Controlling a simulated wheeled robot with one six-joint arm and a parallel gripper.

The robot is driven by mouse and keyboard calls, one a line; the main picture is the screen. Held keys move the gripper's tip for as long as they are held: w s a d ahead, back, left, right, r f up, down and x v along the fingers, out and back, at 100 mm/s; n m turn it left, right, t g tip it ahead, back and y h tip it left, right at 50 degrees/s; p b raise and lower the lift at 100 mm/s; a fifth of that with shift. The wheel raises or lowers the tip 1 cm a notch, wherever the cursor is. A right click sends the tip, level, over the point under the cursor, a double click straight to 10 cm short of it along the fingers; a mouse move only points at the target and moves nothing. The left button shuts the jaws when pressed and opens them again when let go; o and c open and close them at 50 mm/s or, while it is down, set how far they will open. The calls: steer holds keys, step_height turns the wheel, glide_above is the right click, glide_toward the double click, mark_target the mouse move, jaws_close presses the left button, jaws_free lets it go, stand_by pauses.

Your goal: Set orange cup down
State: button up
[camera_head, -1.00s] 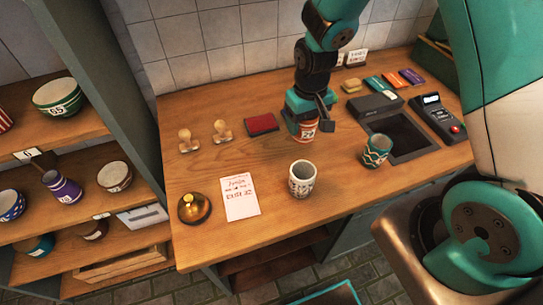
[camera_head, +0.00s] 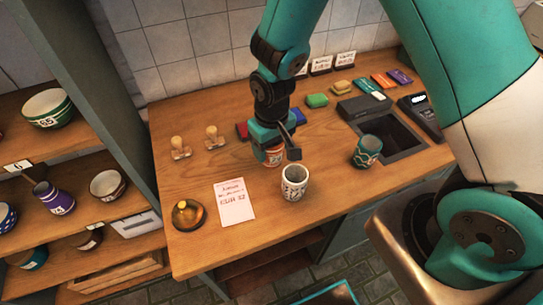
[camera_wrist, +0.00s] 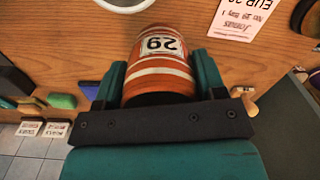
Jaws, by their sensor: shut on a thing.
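The orange cup (camera_wrist: 158,62) has white bands and a label reading 29. In the wrist view it sits between the two green fingers of my gripper (camera_wrist: 160,80), which is shut on it. In the head view the orange cup (camera_head: 273,155) shows below my gripper (camera_head: 275,148), over the wooden counter (camera_head: 240,180), behind and left of a white patterned cup. I cannot tell whether its base touches the counter.
The white patterned cup (camera_head: 294,182) stands close in front. A teal patterned cup (camera_head: 367,151) stands right, beside a dark sink (camera_head: 395,135). A paper note (camera_head: 234,201), a brass bell (camera_head: 188,214) and stamps (camera_head: 212,138) lie left. The counter's left part has free room.

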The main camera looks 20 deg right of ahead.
mark_target(272, 161)
steer(key=shift+f+p, duration=0.45)
steer(key=shift+f, duration=2.3)
steer(key=shift+f, duration=0.15)
steer(key=o, duration=1)
steer(key=shift+o, duration=0.2)
